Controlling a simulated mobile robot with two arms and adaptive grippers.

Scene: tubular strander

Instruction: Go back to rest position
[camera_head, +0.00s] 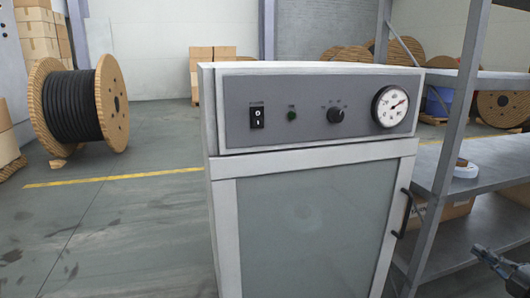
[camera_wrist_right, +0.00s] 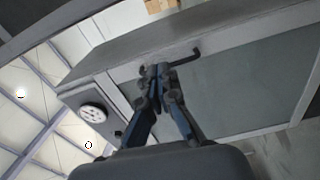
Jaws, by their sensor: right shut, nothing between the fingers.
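My right gripper (camera_head: 497,264) shows at the lower right edge of the head view, to the right of the cabinet and in front of the shelf. In the right wrist view its fingers (camera_wrist_right: 160,72) are together with nothing between them. The cabinet (camera_head: 310,110) has a grey panel and a glass door (camera_head: 305,235) that looks closed. Its black handle (camera_head: 403,213) is on the right side of the door. In the right wrist view the handle (camera_wrist_right: 186,56) appears behind the fingertips; in the head view the gripper is apart from it. My left gripper is not in view.
A metal shelf rack (camera_head: 480,165) stands close on the right, with a white roll (camera_head: 466,170) on it. A black cable reel (camera_head: 80,105) stands at the left behind the cabinet. The floor (camera_head: 110,240) left of the cabinet is clear.

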